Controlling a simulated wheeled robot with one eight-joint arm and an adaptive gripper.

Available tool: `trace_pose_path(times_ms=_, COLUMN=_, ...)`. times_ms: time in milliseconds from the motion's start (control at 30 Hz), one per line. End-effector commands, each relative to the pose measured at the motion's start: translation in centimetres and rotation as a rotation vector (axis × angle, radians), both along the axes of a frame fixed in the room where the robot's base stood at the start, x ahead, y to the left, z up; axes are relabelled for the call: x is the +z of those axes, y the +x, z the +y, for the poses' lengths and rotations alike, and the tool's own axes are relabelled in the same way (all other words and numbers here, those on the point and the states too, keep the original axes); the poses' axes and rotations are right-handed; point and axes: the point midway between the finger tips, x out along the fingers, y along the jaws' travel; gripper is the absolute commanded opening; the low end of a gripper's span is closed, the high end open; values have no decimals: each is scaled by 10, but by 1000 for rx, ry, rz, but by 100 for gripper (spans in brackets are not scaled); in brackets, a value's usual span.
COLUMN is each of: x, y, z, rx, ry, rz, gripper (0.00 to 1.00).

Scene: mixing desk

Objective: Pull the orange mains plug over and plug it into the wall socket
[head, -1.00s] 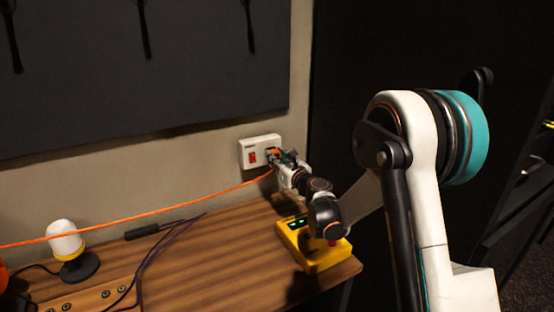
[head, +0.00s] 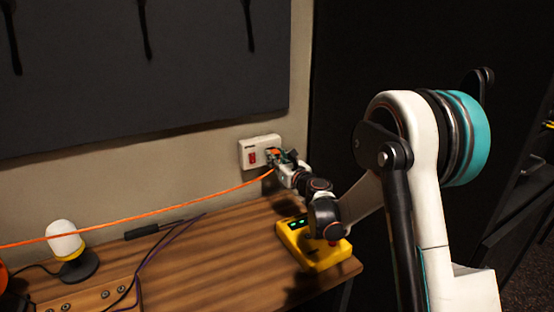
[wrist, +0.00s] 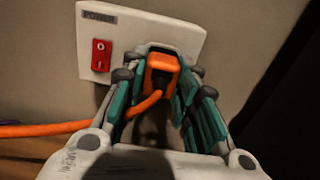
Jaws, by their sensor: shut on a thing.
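The orange mains plug (wrist: 161,70) is between the fingers of my gripper (wrist: 163,82), which is shut on it. The plug is up at the right half of the white wall socket plate (wrist: 140,33). My fingers hide the plug's front, so I cannot tell how far it is seated. The socket plate (head: 249,147) is on the wall above the desk's back right corner, with a red switch (wrist: 101,55) on its left side. In the head view my gripper (head: 281,159) is at the plate. The orange cable (head: 150,220) runs taut from the plug to the left.
A yellow box with green lights (head: 312,250) sits at the desk's right end, below my wrist. A white-domed lamp (head: 66,240) and dark purple cables (head: 160,248) are at the left. The desk's middle (head: 220,255) is mostly clear.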

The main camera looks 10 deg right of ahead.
Motion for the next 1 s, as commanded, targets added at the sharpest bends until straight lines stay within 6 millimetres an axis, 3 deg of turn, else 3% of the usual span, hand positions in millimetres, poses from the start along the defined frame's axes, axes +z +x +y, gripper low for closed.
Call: trace_pose_path(times_ms=1000, x=0, y=8, z=2, rx=0, ry=0, rz=0, gripper=0)
